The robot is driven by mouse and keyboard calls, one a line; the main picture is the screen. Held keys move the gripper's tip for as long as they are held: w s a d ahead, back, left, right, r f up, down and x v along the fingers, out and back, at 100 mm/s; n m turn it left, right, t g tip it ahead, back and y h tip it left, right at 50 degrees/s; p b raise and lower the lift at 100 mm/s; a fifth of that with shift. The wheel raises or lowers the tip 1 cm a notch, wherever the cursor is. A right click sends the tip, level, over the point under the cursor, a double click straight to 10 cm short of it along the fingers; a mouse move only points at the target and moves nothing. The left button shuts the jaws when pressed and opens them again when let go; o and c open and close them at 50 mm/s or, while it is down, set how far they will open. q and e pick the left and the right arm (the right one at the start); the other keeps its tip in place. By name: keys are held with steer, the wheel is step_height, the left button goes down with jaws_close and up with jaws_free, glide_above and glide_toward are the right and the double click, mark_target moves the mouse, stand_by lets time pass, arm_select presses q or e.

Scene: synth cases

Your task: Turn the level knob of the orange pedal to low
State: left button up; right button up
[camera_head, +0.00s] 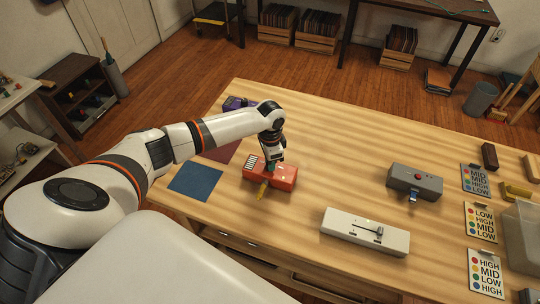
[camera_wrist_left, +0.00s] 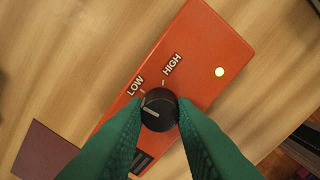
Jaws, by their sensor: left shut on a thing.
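The orange pedal (camera_head: 287,180) lies on the table near the middle of the head view. In the left wrist view its orange face (camera_wrist_left: 205,45) shows the words LOW (camera_wrist_left: 135,86) and HIGH (camera_wrist_left: 172,65) and a lit yellowish lamp (camera_wrist_left: 219,72). The black level knob (camera_wrist_left: 160,103) has a white mark on its left part, below the word LOW. My left gripper (camera_head: 271,164) reaches down onto the pedal. Its green fingers (camera_wrist_left: 160,118) are shut on the knob's two sides. The knob is hidden by the gripper in the head view. My right gripper is not in view.
A grey pedal (camera_head: 425,186) and a white slider box (camera_head: 345,226) stand to the right. A purple device (camera_head: 232,103) is partly behind my arm. A blue mat (camera_head: 195,182) lies left. Label cards (camera_head: 480,222) and a clear bin (camera_head: 525,230) line the right side.

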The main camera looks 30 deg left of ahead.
arm_select(q)
steer(key=shift+m, duration=0.6)
steer(key=o, duration=1)
steer(key=shift+r, duration=0.1)
step_height(320, 180, up, 12)
stand_by(0.4)
